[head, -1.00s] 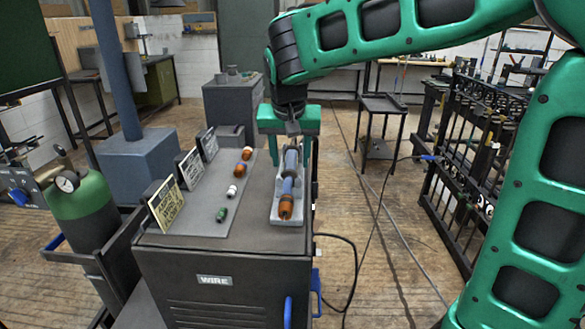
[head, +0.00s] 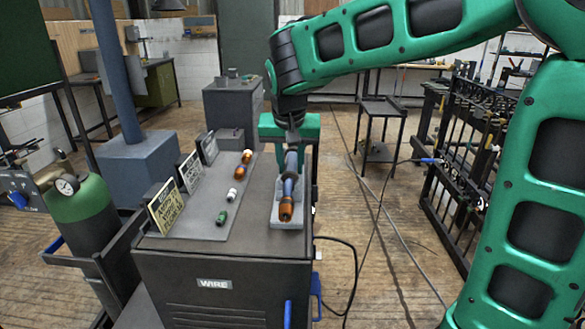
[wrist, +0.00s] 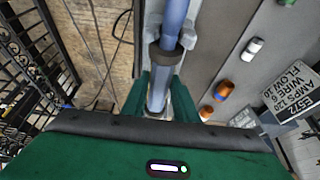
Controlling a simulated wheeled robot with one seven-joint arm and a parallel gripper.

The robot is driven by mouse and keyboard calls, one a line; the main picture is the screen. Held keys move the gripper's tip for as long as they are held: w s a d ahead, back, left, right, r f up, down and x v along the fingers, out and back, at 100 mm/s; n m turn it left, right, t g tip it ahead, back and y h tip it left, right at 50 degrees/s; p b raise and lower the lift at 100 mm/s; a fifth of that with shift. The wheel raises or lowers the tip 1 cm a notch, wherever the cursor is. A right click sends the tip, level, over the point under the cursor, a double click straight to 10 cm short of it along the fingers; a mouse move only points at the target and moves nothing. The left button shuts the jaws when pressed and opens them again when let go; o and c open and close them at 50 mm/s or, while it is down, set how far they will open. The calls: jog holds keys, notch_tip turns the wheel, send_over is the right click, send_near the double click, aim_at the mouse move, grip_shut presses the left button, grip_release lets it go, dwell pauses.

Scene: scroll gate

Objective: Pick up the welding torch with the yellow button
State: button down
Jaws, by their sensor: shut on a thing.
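A welding torch (head: 289,188) with a blue-grey body and a copper-orange nozzle lies along a light grey cradle (head: 274,214) on top of the dark cabinet. Its nozzle points toward the near edge. My gripper (head: 289,150) is over the far part of the torch, its green fingers on either side. In the wrist view the blue torch body (wrist: 173,20) with a dark collar runs between the green fingers (wrist: 160,95), which are shut on it. I see no yellow button; the gripped part is mostly hidden. I cannot tell whether the torch is clear of the cradle.
The cabinet top (head: 245,222) holds several small coloured parts and upright label cards (head: 167,206) to the left of the torch. A green gas cylinder (head: 88,215) stands at the left.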

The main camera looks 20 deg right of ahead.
aim_at(291, 162)
jog(key=shift+r, duration=0.5)
notch_tip(291, 162, up, 3)
jog(key=shift+f, duration=0.1)
jog(key=w+a+r, duration=0.6)
jog(key=w+r, duration=0.1)
jog(key=w, duration=0.2)
jog(key=shift+w+a, duration=0.25)
jog(key=shift+a, duration=0.15)
